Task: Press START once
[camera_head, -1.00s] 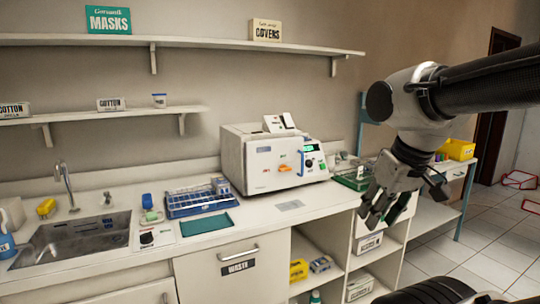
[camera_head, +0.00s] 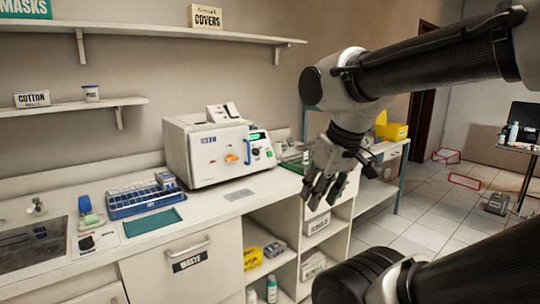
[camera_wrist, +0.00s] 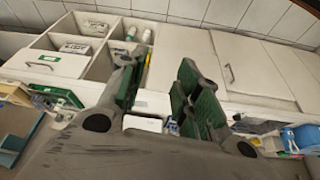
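A white tabletop machine (camera_head: 205,150) stands on the counter against the wall. Its right front holds a control panel (camera_head: 262,149) with a lit green display, a small green button (camera_head: 256,152) and dark controls. The lettering is too small to read, so I cannot tell which control is START. An orange handle (camera_head: 232,157) is on its front. My gripper (camera_head: 322,196) hangs to the right of the machine, apart from it, fingers pointing down. In the wrist view my gripper (camera_wrist: 160,70) has its fingers spread, with nothing between them; the machine's panel is not clear there.
A blue rack (camera_head: 140,203) and a green mat (camera_head: 152,222) lie on the counter left of the machine. The sink (camera_head: 30,245) is farther left. Open shelves (camera_head: 283,268) are below the counter. A yellow box (camera_head: 392,131) sits on a side table.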

